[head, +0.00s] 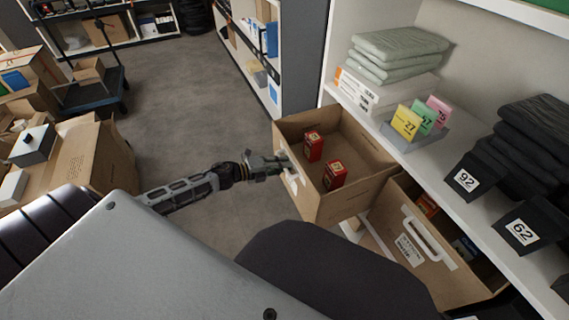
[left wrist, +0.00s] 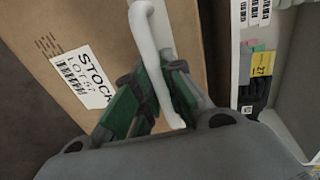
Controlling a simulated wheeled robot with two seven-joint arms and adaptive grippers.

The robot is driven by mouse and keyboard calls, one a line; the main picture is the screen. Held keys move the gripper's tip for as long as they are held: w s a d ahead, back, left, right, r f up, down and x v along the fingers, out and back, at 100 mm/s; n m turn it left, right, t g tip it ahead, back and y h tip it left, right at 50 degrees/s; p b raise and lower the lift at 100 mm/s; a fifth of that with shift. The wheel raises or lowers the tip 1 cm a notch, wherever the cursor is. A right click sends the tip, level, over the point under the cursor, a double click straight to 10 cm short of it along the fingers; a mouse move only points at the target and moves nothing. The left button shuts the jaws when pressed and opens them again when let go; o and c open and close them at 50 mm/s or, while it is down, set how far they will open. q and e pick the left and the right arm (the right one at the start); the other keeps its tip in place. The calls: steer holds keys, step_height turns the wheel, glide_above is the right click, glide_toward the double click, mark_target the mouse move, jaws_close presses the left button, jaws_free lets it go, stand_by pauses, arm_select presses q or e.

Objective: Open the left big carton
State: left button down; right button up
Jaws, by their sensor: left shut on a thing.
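The left big carton (head: 345,204) is brown and open-topped and juts out from the shelf unit, with two red boxes (head: 334,175) inside. Its front carries a white handle (head: 292,182). In the left wrist view, the carton front (left wrist: 85,35) bears a label reading STOCK LOT 57, and the white handle (left wrist: 145,25) runs between the green fingers. My left gripper (head: 270,165) is at the carton's front, and in the left wrist view it (left wrist: 155,82) is shut on the handle. My right gripper is not in view.
A second carton (head: 432,258) with a white handle sits to the right, low in the shelf. Above, the white shelf (head: 415,160) holds folded cloths, colored cards and black numbered bins. Cartons (head: 85,160) stand at the left. The grey floor (head: 190,95) between is clear.

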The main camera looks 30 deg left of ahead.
arm_select(q)
steer(key=c, duration=1.5)
jaws_free()
steer(key=shift+s+a, duration=0.1)
steer(key=shift+v, duration=5.85)
